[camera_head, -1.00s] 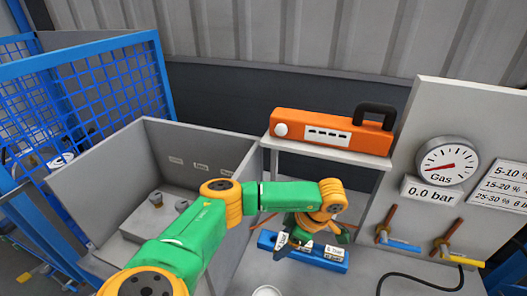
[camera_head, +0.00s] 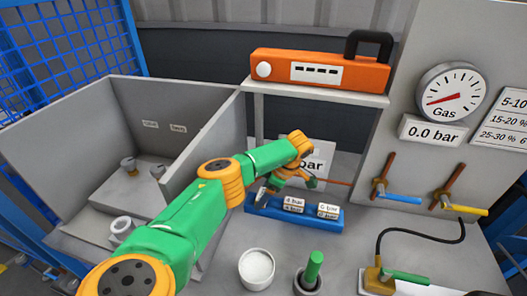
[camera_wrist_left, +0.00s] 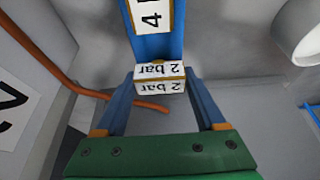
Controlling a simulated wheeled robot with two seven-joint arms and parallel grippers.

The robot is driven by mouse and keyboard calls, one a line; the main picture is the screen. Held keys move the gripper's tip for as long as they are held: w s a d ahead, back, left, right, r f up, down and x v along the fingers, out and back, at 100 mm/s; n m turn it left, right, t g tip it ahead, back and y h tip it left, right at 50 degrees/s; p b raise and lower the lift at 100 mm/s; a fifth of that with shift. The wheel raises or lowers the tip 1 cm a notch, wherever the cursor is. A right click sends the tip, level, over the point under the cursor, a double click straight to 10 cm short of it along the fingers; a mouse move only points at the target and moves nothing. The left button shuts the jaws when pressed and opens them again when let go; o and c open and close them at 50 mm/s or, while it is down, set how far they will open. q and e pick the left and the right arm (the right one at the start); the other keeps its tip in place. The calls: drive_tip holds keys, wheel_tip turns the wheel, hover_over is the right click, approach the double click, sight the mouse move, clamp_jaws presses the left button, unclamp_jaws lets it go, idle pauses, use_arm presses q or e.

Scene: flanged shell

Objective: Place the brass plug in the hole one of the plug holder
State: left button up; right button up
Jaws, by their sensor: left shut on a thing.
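My left gripper (camera_head: 264,194) is at the left end of a blue block (camera_head: 300,218) with white pressure labels. In the left wrist view its blue fingers (camera_wrist_left: 160,84) are shut on a small white block marked "2 bar" (camera_wrist_left: 160,72). This block is at the near end of the blue block (camera_wrist_left: 155,45); I cannot tell if they touch. I cannot identify a brass plug for certain. My right gripper is not in view.
A white cup (camera_head: 256,268) and a green-handled piece in a dark cup (camera_head: 313,268) stand in front. A brass fitting with a green handle (camera_head: 378,279) is at front right, near a black hose (camera_head: 420,232). An orange case (camera_head: 320,70) sits on a shelf behind.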

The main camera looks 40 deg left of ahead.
use_arm(q)
drive_tip(key=shift+f, duration=0.15)
drive_tip(key=o, duration=1.6)
drive_tip(key=shift+r, duration=0.35)
drive_tip(key=b+v, duration=0.1)
drive_tip(key=v, duration=1)
drive_tip(key=shift+d+r, duration=0.2)
drive_tip(key=shift+r, duration=0.15)
